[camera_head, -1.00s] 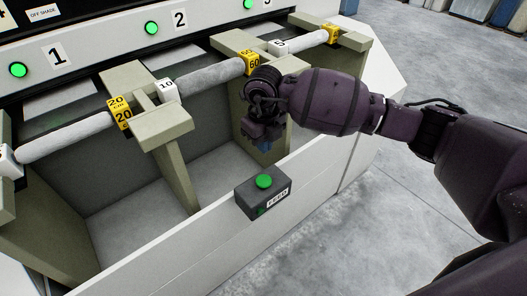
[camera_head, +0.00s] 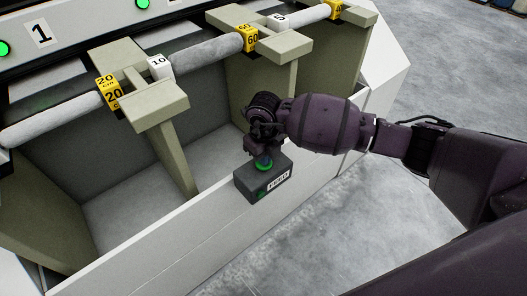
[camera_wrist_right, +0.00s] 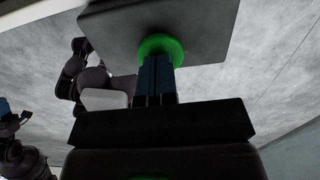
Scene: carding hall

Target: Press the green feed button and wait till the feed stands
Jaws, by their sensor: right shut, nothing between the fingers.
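The green feed button (camera_head: 263,166) sits on top of a dark grey box (camera_head: 250,186) with a white FEED label, on the machine's front ledge. My right gripper (camera_head: 262,152) is shut and empty, pointing down right over the button. In the right wrist view the blue fingertips (camera_wrist_right: 155,66) reach the green button (camera_wrist_right: 162,47) and cover part of it. They look to be touching it; I cannot tell whether it is pressed down. A small green light (camera_head: 262,195) shows on the box front. My left gripper is not in the head view.
Behind the box, grey fleece rolls (camera_head: 204,54) lie across olive supports (camera_head: 160,110) with yellow and white number blocks. Green lights (camera_head: 142,3) show on the upper panel. Open bays lie below the rolls. Clear concrete floor (camera_head: 330,215) lies to the right.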

